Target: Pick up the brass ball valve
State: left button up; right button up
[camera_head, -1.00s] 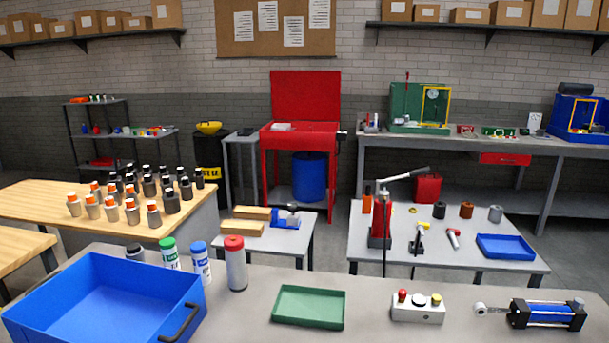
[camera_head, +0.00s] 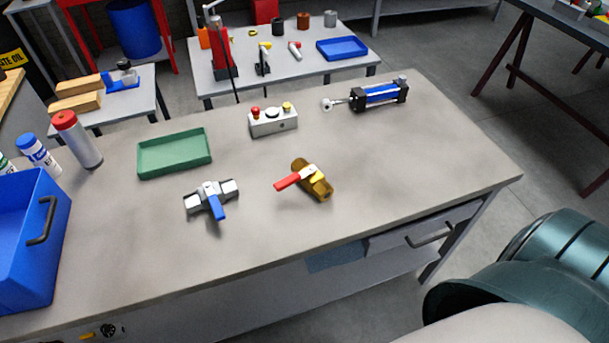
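The brass ball valve (camera_head: 318,182) lies on the grey workbench (camera_head: 380,215), right of the middle of the near half. Its body is brass-coloured and its red lever handle (camera_head: 290,182) points to the left. A second, silver valve (camera_head: 197,200) with a blue lever lies to its left, apart from it. Neither of my grippers shows in the head view.
A green tray (camera_head: 175,172), a push-button box (camera_head: 273,121) and a blue-black cylinder (camera_head: 378,95) stand behind the valves. A blue bin (camera_head: 22,285) is at the left edge, beside upright bottles. A dark teal drum-like shape (camera_head: 560,255) is at lower right. The bench around the brass valve is clear.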

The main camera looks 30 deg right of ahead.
aim_at(315, 183)
jog(key=l, duration=0.5)
jog(key=k+l+u, duration=0.1)
jog(key=l, duration=0.4)
jog(key=k+l, duration=0.1)
jog(key=l, duration=0.4)
jog(key=k+l+u, duration=0.1)
jog(key=l, duration=0.35)
jog(key=k+l, duration=0.1)
jog(key=l, duration=0.4)
jog(key=k+l, duration=0.1)
jog(key=l, duration=0.4)
jog(key=k+l+u, duration=0.1)
jog(key=l, duration=0.35)
